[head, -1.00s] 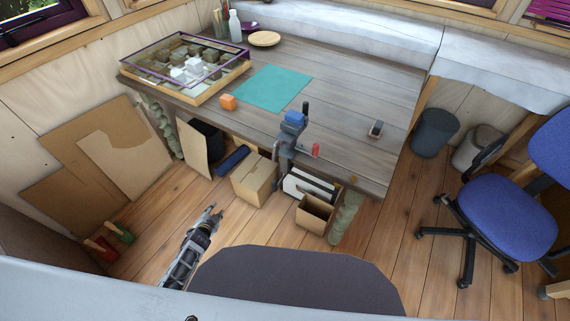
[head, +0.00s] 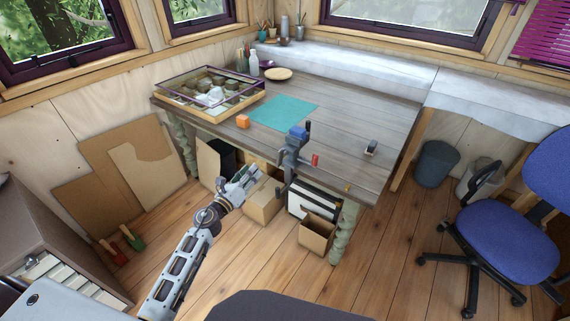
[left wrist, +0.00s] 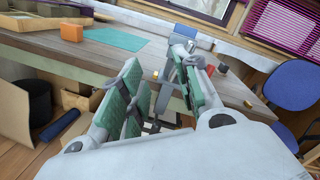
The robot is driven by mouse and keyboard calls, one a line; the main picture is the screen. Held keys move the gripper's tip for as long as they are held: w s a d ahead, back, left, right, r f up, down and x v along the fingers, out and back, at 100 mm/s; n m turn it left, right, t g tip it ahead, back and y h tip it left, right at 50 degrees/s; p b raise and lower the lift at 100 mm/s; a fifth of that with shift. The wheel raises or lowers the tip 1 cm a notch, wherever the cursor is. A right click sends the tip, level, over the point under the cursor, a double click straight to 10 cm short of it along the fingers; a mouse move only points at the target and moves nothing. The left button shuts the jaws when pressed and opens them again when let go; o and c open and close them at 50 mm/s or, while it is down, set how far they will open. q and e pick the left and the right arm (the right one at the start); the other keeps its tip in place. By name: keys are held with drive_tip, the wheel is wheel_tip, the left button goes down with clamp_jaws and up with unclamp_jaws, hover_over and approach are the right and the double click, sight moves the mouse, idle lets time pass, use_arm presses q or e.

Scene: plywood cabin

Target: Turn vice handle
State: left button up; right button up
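A grey vice (head: 292,158) with a blue top (head: 298,133) is clamped at the front edge of the wooden table. My right gripper is not in view.
On the table (head: 345,125) are a teal mat (head: 284,111), an orange cube (head: 243,121), a glass-topped display case (head: 185,99) and a small dark object (head: 371,147). Cardboard boxes (head: 263,203) stand underneath. A blue chair (head: 505,235) is at the right.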

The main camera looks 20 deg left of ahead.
use_arm(q)
drive_tip(key=shift+s+d+f+m+g+h, duration=0.15)
drive_tip(key=shift+d+m+h, duration=0.3)
drive_tip(key=shift+m, duration=1.2)
drive_tip(key=shift+s+d+m+g+h, duration=0.2)
drive_tip(key=shift+d+m, duration=0.4)
drive_tip(key=shift+m, duration=1)
drive_tip(key=shift+s+d+f+m+g+h, duration=0.15)
drive_tip(key=shift+d+m+h, duration=0.3)
drive_tip(key=shift+m, duration=1.2)
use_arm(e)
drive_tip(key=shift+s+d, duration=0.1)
use_arm(q)
drive_tip(key=shift+w+r, duration=0.1)
drive_tip(key=shift+w, duration=0.1)
